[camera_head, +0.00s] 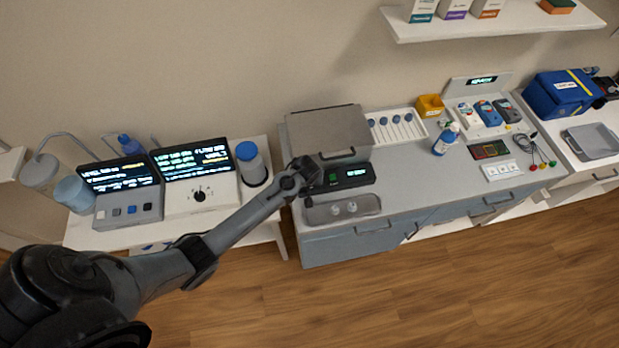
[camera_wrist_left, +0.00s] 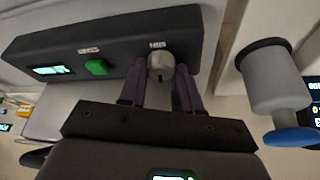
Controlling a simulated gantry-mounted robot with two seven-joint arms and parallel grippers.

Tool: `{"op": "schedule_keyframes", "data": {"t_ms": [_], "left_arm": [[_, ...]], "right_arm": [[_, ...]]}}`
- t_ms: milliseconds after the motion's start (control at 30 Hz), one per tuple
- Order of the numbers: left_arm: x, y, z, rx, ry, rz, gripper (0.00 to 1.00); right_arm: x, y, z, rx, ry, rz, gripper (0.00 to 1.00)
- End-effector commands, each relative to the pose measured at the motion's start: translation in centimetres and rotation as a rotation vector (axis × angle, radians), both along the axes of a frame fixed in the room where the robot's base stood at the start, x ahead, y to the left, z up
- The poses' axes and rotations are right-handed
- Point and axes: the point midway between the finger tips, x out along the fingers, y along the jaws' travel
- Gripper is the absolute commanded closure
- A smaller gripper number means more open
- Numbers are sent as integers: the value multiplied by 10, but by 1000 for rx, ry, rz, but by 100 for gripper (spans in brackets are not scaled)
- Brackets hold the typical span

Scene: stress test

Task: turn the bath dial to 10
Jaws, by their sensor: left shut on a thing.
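The bath dial (camera_wrist_left: 161,65) is a small grey round knob on the front of a dark control panel (camera_wrist_left: 105,50). The panel also has a green button (camera_wrist_left: 96,67) and a lit display (camera_wrist_left: 52,70). In the head view the panel (camera_head: 358,172) sits on the grey counter, and my gripper and arm hide the dial. My left gripper (camera_wrist_left: 160,74) is shut on the dial, with one dark finger on each side of it. It also shows in the head view (camera_head: 305,172) at the panel's left end. The dial's setting is too small to read. My right gripper is in neither view.
A metal tray (camera_head: 315,214) with two round pieces lies in front of the panel, and a grey lidded box (camera_head: 325,130) stands behind. A blue-capped container (camera_head: 252,166) and instruments with screens (camera_head: 196,160) stand to the left. The counter's right holds several small items.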

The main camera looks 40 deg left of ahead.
Motion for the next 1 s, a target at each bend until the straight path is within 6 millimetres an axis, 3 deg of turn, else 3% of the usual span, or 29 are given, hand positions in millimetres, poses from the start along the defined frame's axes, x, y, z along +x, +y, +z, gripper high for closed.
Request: {"op": "schedule_keyframes", "data": {"t_ms": [233,567,600,733,1000], "left_arm": [[-1,2,3,-1,3,-215,98],[-1,2,0,0,0,-261,98],[-1,2,0,0,0,-261,64],[-1,2,0,0,0,-260,44],[-1,2,0,0,0,-259,42]], "right_arm": [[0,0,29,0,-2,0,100],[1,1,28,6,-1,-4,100],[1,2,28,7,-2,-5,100],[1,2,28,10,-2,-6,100],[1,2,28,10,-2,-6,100]]}}
